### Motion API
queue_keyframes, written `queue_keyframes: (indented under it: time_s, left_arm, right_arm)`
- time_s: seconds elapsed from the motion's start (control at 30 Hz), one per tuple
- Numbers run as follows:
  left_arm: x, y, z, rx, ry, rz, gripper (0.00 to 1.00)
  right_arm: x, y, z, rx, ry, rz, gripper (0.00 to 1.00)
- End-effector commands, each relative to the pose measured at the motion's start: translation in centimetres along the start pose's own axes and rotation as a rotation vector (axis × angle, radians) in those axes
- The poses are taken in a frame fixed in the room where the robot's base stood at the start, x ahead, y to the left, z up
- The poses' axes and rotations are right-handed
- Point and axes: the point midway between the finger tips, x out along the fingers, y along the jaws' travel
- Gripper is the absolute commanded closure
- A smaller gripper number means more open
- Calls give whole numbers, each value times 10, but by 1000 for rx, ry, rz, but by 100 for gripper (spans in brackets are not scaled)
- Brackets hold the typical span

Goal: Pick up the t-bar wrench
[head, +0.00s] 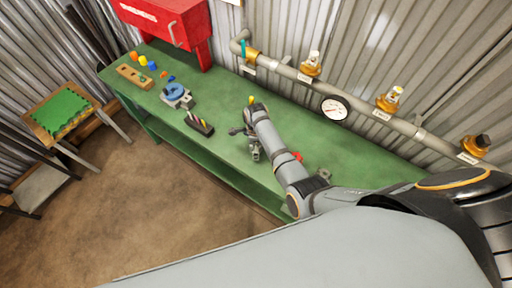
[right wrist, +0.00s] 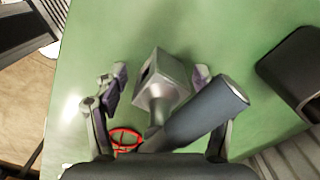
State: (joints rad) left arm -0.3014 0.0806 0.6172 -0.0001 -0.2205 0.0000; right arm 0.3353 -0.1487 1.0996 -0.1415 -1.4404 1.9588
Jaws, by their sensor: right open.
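The t-bar wrench shows in the right wrist view as a square grey metal socket (right wrist: 165,88) with a thick dark grey bar (right wrist: 208,116) across its near end. My right gripper (right wrist: 162,76) is open, with one finger on each side of the socket. Gaps show between the fingers and the socket. In the head view my right gripper (head: 254,151) is low over the green bench, and the arm hides most of the wrench. My left gripper is not in view.
The green bench (head: 215,95) carries a black tool holder (head: 200,124), a blue-grey device (head: 177,95) and a wooden block board (head: 133,76). A red cabinet (head: 165,20) stands behind. A pipe with valves and a gauge (head: 335,108) runs along the wall. A red ring (right wrist: 126,138) lies near the gripper.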

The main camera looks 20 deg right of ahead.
Motion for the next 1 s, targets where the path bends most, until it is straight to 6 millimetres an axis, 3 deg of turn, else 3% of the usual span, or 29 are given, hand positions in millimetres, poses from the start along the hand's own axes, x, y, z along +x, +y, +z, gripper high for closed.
queue_keyframes:
  time_s: [0.17, 0.7, 1.0]
  left_arm:
    - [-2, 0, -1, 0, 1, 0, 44]
    - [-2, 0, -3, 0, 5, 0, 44]
    - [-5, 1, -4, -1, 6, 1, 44]
  right_arm:
    - [-2, 0, 0, 0, 0, -1, 29]
    - [-2, 0, 0, 0, -1, 0, 100]
    - [-5, -1, 0, -1, -1, -1, 100]
